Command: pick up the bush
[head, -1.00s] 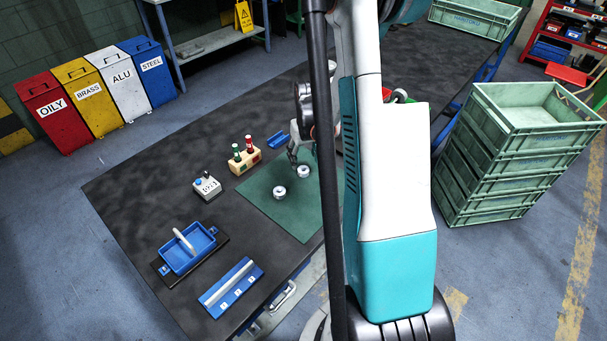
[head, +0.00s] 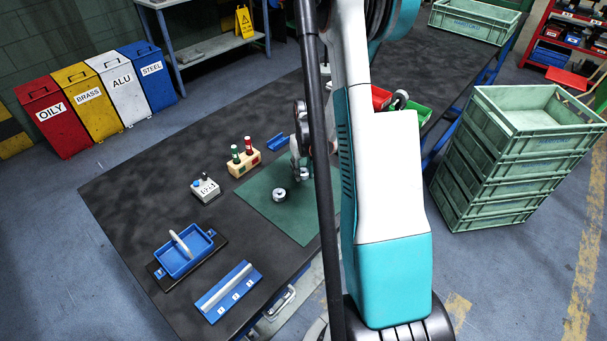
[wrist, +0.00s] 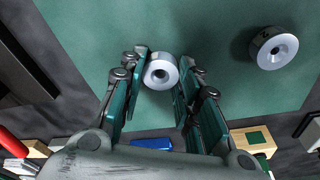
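A grey metal ring-shaped bush (wrist: 161,72) lies between the two fingertips of my gripper (wrist: 163,80) in the wrist view. One finger is close along each side of it. I cannot tell whether both pads press on it or a small gap is left. A second, similar bush (wrist: 273,47) lies apart on the green mat (wrist: 215,25), to the right in that view. In the head view one bush (head: 279,194) shows on the mat. My gripper there (head: 300,165) is partly hidden by a dark pole, and the other bush cannot be made out.
The dark bench (head: 130,190) also holds a beige block with red and green pieces (head: 244,163), a button box (head: 205,188), a small blue part (head: 277,141), a blue tray (head: 185,262) and a blue labelled rack (head: 228,290). Green crates (head: 490,180) stand right of the bench.

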